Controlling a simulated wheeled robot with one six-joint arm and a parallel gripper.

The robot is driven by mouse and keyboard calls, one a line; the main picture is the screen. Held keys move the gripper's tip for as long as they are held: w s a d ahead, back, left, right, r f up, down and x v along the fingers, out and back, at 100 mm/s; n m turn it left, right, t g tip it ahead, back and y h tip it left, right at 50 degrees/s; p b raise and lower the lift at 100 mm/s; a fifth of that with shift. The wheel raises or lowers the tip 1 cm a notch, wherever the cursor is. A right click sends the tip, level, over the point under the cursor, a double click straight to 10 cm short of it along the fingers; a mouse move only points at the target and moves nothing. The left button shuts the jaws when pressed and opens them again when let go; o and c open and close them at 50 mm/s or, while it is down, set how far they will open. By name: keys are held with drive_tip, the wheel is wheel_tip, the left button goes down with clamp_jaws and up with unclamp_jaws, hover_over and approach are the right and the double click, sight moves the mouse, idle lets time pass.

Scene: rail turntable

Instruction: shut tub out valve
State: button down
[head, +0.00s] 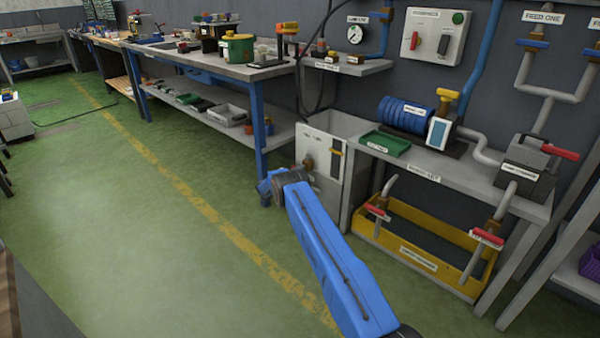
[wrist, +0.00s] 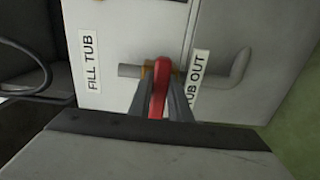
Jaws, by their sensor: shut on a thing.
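The tub out valve's red lever (wrist: 159,92) stands between the two grey fingers of my gripper (wrist: 160,98) in the wrist view. The gripper is shut on the lever. Behind it is the brass valve body on a grey pipe (wrist: 240,72), beside the "TUB OUT" label (wrist: 196,75). In the picture the lever lies across the line of the pipe. In the head view my blue arm reaches to the pale tub (head: 325,185); the fingers and the red lever are hidden there.
A "FILL TUB" label (wrist: 91,62) is on the tub's left. A grey bench (head: 470,188) with a green tray (head: 385,144) and a blue-coiled pump (head: 405,113) stands right of the tub. A yellow bin (head: 405,250) is below. Green floor to the left is clear.

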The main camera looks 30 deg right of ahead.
drive_tip(key=shift+f, duration=0.15)
drive_tip(key=c, duration=1.6)
unclamp_jaws()
drive_tip(key=shift+c, duration=0.2)
drive_tip(key=v, duration=1.7)
drive_tip(key=shift+a, duration=0.2)
drive_tip(key=shift+s, duration=0.1)
drive_tip(key=shift+r, duration=0.2)
